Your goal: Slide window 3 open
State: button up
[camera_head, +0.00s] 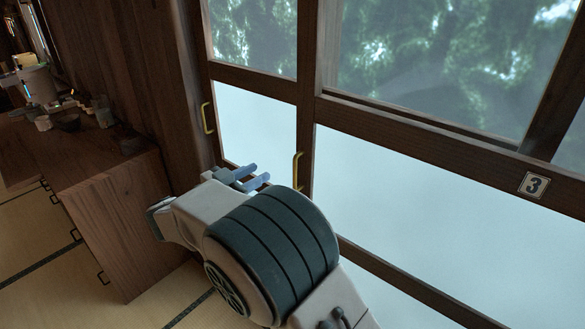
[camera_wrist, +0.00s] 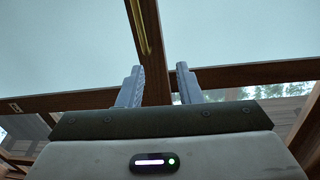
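Window 3 (camera_head: 420,180) is a dark wood frame with frosted panes below and clear panes above. A "3" plate (camera_head: 533,185) is on its middle rail. A brass handle (camera_head: 298,170) stands upright on its left stile; a brass handle also shows on a wooden stile in the wrist view (camera_wrist: 141,28). My gripper (camera_head: 257,175) is just left of and slightly below the handle in the head view. In the wrist view the two fingers (camera_wrist: 158,72) are apart with nothing between them, the stile behind them. The handle sits beyond the fingertips, apparently not touching.
A second window panel (camera_head: 255,125) is to the left, with its own brass handle (camera_head: 207,118) by the dark wall post. A wooden cabinet (camera_head: 120,215) with several dishes on top stands at the left. Tatami floor (camera_head: 40,235) shows around it.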

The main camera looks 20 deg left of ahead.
jog(key=s+a+f+h, duration=0.1)
jog(key=s+f+h, duration=0.1)
jog(key=s, duration=0.2)
jog(key=p+x, duration=0.1)
jog(key=x, duration=1.3)
jog(key=shift+f+m+g+p, duration=0.3)
jog(key=shift+f+g, duration=0.1)
jog(key=shift+f, duration=0.25)
jog(key=shift+s, duration=0.1)
grip_shut()
